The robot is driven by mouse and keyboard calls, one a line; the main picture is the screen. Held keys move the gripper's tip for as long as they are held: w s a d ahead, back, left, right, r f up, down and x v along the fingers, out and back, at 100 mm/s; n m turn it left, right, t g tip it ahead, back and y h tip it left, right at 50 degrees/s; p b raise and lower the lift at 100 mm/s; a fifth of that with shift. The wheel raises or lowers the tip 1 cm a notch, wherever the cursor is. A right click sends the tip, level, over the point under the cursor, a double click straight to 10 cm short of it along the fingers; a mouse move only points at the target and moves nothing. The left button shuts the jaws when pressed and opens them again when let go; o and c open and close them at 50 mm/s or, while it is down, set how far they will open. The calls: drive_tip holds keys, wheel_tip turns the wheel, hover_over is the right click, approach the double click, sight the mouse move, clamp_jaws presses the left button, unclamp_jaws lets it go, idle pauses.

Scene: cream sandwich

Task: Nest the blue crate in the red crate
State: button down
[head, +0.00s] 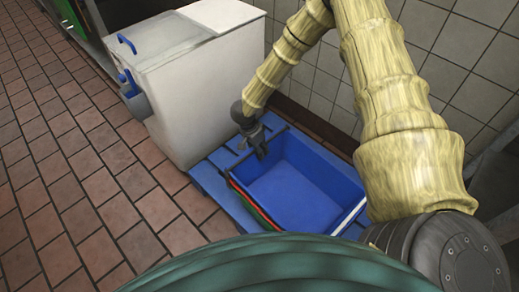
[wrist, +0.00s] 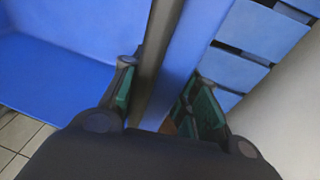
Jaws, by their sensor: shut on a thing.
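The blue crate (head: 293,187) sits on the blue pallet in the head view, open side up, its interior empty. A thin red edge (head: 240,197), likely the red crate, shows along its near left side, with a green strip beside it. The rest of the red crate is hidden, so I cannot tell how deep the blue crate sits in it. My gripper (head: 261,148) is at the blue crate's far left rim. In the wrist view my gripper (wrist: 163,101) has one finger on each side of a crate wall (wrist: 180,55) and is shut on it.
The blue slatted pallet (head: 206,184) lies under the crates. A white chest (head: 205,95) with a blue handle stands close on the left. A tiled wall (head: 318,85) is behind. Red-brown floor tiles (head: 85,190) are clear on the left.

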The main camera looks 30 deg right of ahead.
drive_tip(key=shift+s+f, duration=0.25)
drive_tip(key=shift+f, duration=0.05)
drive_tip(key=c, duration=1)
unclamp_jaws()
drive_tip(key=shift+f, duration=0.15)
drive_tip(key=shift+w, duration=0.1)
drive_tip(key=shift+r, duration=0.2)
drive_tip(key=shift+w+r, duration=0.1)
drive_tip(key=shift+r, duration=0.05)
drive_tip(key=v, duration=1.1)
drive_tip(key=shift+a+r, duration=0.1)
drive_tip(key=shift+r, duration=0.15)
